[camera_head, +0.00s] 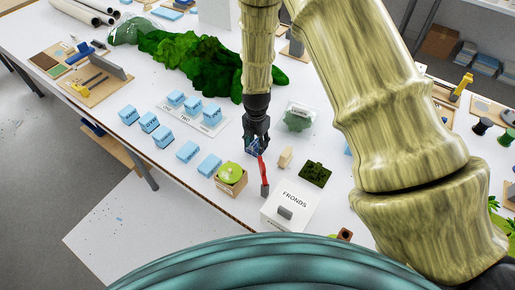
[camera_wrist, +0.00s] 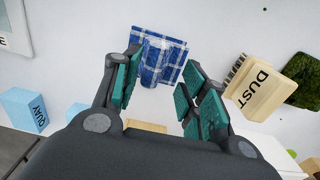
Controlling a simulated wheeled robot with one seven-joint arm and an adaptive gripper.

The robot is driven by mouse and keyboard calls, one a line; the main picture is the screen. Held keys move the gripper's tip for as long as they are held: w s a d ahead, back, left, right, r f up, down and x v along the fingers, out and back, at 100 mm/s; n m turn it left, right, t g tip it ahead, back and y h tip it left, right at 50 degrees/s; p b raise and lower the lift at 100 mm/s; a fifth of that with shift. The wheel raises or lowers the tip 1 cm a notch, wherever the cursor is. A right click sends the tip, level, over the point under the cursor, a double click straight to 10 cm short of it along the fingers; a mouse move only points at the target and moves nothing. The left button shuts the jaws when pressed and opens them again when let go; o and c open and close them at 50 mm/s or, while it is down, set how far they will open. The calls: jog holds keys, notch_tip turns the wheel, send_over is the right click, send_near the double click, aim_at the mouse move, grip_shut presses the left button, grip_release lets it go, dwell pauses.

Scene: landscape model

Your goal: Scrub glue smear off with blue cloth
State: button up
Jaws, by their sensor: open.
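A blue cloth with white checks (camera_wrist: 158,55) lies on the white table, bunched up in its middle. In the head view it shows as a small blue patch (camera_head: 252,146) just under my gripper (camera_head: 257,137), partly hidden by the fingers. In the wrist view my gripper (camera_wrist: 161,75) is open, with its teal-padded fingers on either side of the cloth's near part. I cannot tell whether the fingers touch it. No glue smear can be made out in either view.
A wooden brush marked DUST (camera_wrist: 252,92) lies right of the cloth. Near it are a red-handled tool (camera_head: 263,172), a green moss patch (camera_head: 315,173), a FRONDS box (camera_head: 291,205) and a box with a green lump (camera_head: 231,179). Several blue blocks (camera_head: 187,151) stand left.

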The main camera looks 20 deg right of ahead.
jog(key=shift+w+f, duration=0.65)
jog(key=shift+w, duration=0.2)
jog(key=c, duration=0.7)
jog(key=shift+s+r, duration=0.15)
jog(key=shift+s, duration=0.05)
grip_shut()
jog(key=shift+s+r, duration=0.15)
jog(key=shift+w+r+p, duration=0.25)
jog(key=shift+r+p, duration=0.15)
jog(key=shift+s+r+p, duration=0.15)
jog(key=shift+r+p, duration=0.35)
jog(key=shift+r, duration=0.4)
jog(key=shift+r+p, duration=1.1)
jog(key=shift+r, duration=0.55)
